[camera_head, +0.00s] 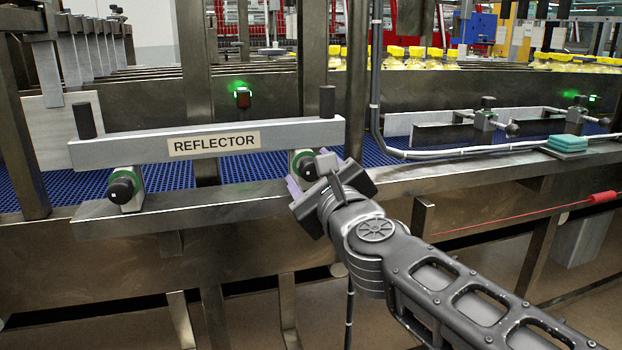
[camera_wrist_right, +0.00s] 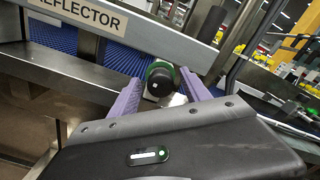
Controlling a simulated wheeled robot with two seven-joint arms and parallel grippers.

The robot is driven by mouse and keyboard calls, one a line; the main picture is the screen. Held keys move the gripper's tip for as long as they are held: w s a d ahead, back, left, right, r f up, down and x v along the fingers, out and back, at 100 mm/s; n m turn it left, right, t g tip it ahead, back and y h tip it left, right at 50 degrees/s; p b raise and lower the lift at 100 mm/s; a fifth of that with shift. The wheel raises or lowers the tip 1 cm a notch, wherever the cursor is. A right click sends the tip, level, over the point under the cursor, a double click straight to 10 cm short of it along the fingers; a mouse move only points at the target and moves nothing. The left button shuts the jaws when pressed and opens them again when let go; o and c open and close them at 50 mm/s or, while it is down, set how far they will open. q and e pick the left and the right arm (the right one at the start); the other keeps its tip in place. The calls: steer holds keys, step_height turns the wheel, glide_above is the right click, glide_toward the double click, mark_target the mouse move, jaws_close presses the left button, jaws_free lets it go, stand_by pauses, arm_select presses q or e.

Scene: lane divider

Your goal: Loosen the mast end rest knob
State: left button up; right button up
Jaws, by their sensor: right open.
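A grey bar labelled REFLECTOR (camera_head: 255,140) lies across two rests on the conveyor's side rail. The right rest has a black round knob (camera_head: 306,168) with a green collar. The left rest has a similar black knob (camera_head: 122,190). No label shows which one is the mast end. My right gripper (camera_head: 309,172) is at the right knob. In the right wrist view its purple fingers are apart, one on each side of that knob (camera_wrist_right: 160,80). I cannot tell whether they touch it. My left gripper is not in view.
A metal side rail (camera_head: 190,207) runs below the bar, with the blue conveyor belt (camera_head: 75,187) behind. Black posts stand at both bar ends. Further right are a clamp (camera_head: 485,117), a grey cable (camera_head: 440,153) and a green pad (camera_head: 567,143).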

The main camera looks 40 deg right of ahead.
steer(key=shift+w+d, duration=0.1)
steer(key=shift+w, duration=0.15)
jaws_close()
stand_by(0.5)
